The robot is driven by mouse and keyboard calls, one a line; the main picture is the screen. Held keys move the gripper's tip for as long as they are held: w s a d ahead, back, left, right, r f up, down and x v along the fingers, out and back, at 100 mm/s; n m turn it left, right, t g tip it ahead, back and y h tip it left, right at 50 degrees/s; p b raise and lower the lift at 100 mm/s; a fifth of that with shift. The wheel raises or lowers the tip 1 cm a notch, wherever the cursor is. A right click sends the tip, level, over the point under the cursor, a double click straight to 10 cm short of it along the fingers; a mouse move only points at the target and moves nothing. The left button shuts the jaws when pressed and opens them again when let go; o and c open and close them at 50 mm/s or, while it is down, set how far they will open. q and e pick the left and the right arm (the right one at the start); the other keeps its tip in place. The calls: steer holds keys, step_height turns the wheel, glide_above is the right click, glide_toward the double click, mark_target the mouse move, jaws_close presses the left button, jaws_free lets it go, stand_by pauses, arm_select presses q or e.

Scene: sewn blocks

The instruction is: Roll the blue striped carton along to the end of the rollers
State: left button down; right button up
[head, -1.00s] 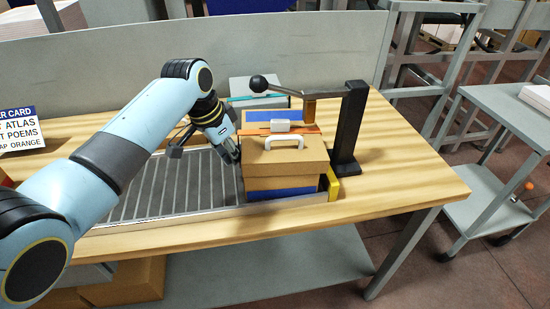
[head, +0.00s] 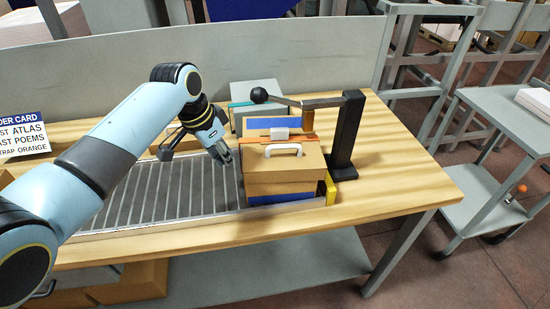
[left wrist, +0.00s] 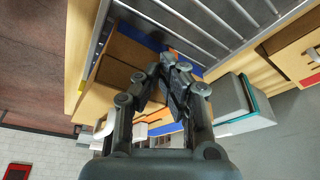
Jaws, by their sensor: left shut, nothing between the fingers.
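The blue striped carton (head: 290,178) is a brown box with blue bands, a white handle and an orange strap on top. It sits at the right end of the roller track (head: 165,196), close to the yellow end stop (head: 328,190). It also shows in the left wrist view (left wrist: 118,62), partly behind the fingers. My left gripper (head: 227,160) is shut and empty, above the rollers just left of the carton, with a small gap between them in the head view. It fills the middle of the left wrist view (left wrist: 168,75). My right gripper is not in view.
A black post with a lever arm and ball knob (head: 347,135) stands right of the carton, its arm reaching over it. A grey box with a teal band (head: 253,98) stands behind. An order card (head: 22,133) is at left. The table's right end (head: 410,165) is clear.

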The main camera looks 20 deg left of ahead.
arm_select(q)
step_height(320, 180, up, 9)
steer(key=shift+r, duration=0.2)
stand_by(0.5)
